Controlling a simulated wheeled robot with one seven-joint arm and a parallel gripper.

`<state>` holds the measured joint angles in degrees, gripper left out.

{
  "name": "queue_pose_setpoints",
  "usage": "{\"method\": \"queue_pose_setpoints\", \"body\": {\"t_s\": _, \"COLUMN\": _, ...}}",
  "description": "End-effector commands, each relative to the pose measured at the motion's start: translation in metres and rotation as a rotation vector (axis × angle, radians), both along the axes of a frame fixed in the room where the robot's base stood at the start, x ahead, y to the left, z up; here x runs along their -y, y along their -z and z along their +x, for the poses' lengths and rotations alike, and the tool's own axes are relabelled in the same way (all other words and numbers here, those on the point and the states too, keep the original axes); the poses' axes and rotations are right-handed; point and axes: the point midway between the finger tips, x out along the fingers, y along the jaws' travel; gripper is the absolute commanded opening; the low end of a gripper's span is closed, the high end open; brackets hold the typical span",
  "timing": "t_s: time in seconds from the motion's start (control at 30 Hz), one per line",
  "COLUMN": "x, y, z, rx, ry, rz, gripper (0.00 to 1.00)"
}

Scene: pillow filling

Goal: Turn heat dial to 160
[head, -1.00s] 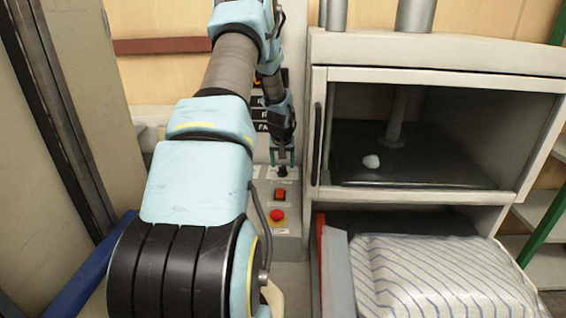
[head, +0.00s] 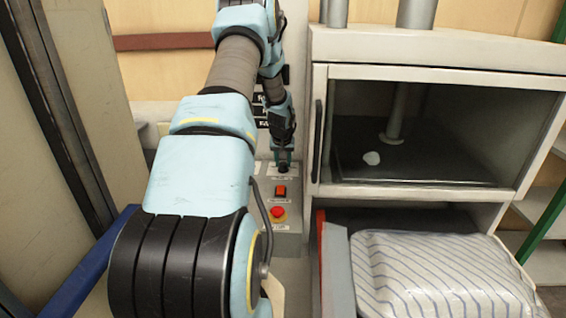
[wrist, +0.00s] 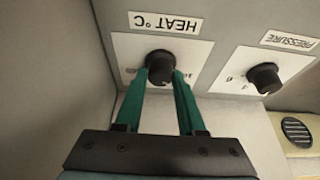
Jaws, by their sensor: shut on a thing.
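The heat dial (wrist: 159,64) is a black knob on a white plate under a label reading HEAT °C, upside down in the wrist view. My gripper (wrist: 160,78) has its two green fingers shut on the knob, one on each side. The fingers hide part of the scale, so I cannot read the dial's setting. In the head view my gripper (head: 283,165) reaches down to the control panel (head: 290,240), and the dial there is mostly hidden.
A pressure dial (wrist: 264,78) sits beside the heat dial. An orange-red square switch (head: 281,191) and a red round button (head: 278,212) are nearer on the panel. A glass-fronted chamber (head: 430,130) stands to the right, above a striped pillow (head: 440,275).

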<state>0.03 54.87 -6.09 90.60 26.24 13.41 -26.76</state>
Motion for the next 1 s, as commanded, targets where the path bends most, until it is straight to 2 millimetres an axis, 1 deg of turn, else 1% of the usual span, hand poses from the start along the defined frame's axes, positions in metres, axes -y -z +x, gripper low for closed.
{"method": "queue_pose_setpoints", "body": {"t_s": 0.03, "x": 0.0, "y": -0.0001, "z": 0.0, "rx": 0.0, "ry": 0.0, "rz": 0.0, "gripper": 0.11}}
{"method": "queue_pose_setpoints", "body": {"t_s": 0.13, "x": 0.0, "y": -0.0001, "z": 0.0, "rx": 0.0, "ry": 0.0, "rz": 0.0, "gripper": 0.0}}
{"method": "queue_pose_setpoints", "body": {"t_s": 0.57, "x": -0.0011, "y": -0.0003, "z": -0.0001, "rx": -0.001, "ry": 0.03, "rz": -0.002, "gripper": 0.0}}
{"method": "queue_pose_setpoints", "body": {"t_s": 0.77, "x": -0.0023, "y": -0.0003, "z": -0.0001, "rx": -0.001, "ry": 0.128, "rz": -0.003, "gripper": 0.0}}
{"method": "queue_pose_setpoints", "body": {"t_s": 1.0, "x": -0.004, "y": -0.0012, "z": 0.0002, "rx": -0.001, "ry": 0.329, "rz": -0.005, "gripper": 0.0}}
